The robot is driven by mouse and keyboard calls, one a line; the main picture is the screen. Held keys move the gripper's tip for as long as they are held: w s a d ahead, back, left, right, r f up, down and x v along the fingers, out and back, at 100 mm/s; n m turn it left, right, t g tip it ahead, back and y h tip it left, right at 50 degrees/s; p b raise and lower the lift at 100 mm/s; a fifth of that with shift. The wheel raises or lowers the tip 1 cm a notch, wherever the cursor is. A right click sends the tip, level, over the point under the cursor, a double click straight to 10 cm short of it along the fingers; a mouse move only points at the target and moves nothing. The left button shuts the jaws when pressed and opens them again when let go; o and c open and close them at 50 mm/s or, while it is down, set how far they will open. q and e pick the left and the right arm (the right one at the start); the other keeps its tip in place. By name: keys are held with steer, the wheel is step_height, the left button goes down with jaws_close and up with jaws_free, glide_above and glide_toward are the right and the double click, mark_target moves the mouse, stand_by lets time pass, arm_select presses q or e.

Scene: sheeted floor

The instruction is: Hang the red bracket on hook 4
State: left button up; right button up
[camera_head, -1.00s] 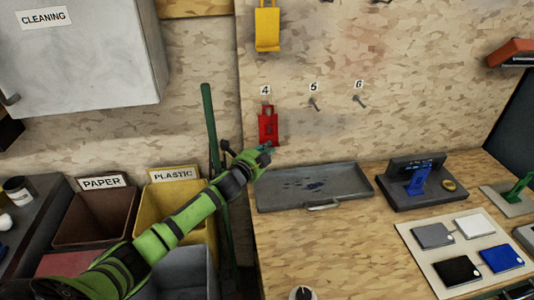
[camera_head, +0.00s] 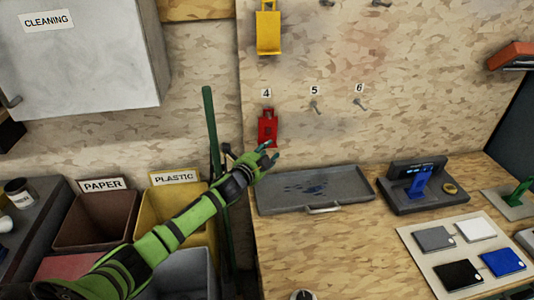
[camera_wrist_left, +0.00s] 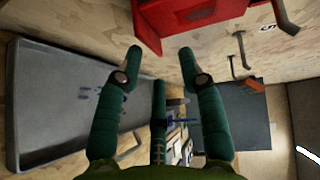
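The red bracket (camera_head: 267,128) is against the wooden wall right under the label 4 (camera_head: 266,93), looking upright. Hook 4 itself is hidden or too small to make out, so I cannot see how the bracket sits on it. My left gripper (camera_head: 270,150) is just below the bracket, its green fingers spread. In the left wrist view the fingers (camera_wrist_left: 158,62) are apart with nothing between them, and the red bracket (camera_wrist_left: 190,14) is at the top edge, beyond the fingertips. My right gripper is not in view.
A yellow bracket (camera_head: 268,32) hangs higher on the wall. Hooks 5 (camera_head: 315,107) and 6 (camera_head: 360,104) are bare. A grey tray (camera_head: 345,183) lies on the bench below. A green pole (camera_head: 209,125) stands left of the bench, beside the paper and plastic bins.

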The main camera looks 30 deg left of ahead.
arm_select(q)
steer(key=shift+f, duration=0.15)
steer(key=s+r, duration=0.2)
steer(key=s, duration=1)
